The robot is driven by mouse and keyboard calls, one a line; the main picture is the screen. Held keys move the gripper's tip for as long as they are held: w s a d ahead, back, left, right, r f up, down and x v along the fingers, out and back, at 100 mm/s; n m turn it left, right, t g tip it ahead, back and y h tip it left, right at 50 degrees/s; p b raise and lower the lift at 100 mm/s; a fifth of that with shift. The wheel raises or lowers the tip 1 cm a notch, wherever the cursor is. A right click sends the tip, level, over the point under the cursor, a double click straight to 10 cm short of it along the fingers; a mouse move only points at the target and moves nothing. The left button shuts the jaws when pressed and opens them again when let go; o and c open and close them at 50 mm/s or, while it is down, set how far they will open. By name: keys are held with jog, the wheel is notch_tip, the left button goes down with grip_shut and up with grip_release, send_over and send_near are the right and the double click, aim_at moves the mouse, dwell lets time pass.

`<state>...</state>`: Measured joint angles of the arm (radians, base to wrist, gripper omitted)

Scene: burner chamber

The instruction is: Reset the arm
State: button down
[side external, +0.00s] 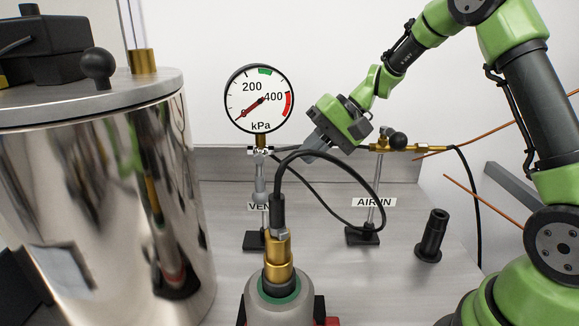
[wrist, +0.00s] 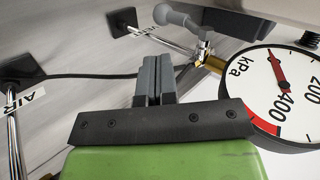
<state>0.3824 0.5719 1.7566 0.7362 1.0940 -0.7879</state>
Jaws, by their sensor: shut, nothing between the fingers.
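My green arm stands at the right in the side view. My gripper (side external: 312,150) hangs in the middle, to the right of the pressure gauge (side external: 259,99), pointing down and left. In the wrist view my gripper's two grey fingers (wrist: 156,78) are together, shut with nothing between them. The gauge also shows at the right of the wrist view (wrist: 270,90). No contact between the fingers and any other thing is clear.
A shiny steel vessel (side external: 90,210) fills the left. A grey cylinder with a brass fitting (side external: 278,258) stands in front, with a looping black hose (side external: 345,172). The AIR IN valve (side external: 398,140), the VENT stand (side external: 260,180) and a black knurled part (side external: 431,235) stand nearby.

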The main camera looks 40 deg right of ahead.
jog(key=s+a+r+n+t+h, duration=0.1)
jog(key=s+r, duration=0.3)
jog(key=s, duration=0.7)
jog(key=s+a+r+n+t+h, duration=0.1)
jog(key=s+a+r+h, duration=0.3)
jog(key=s, duration=0.7)
jog(key=shift+s+r+n, duration=0.15)
jog(key=shift+r+n, duration=0.25)
jog(key=shift+r, duration=0.4)
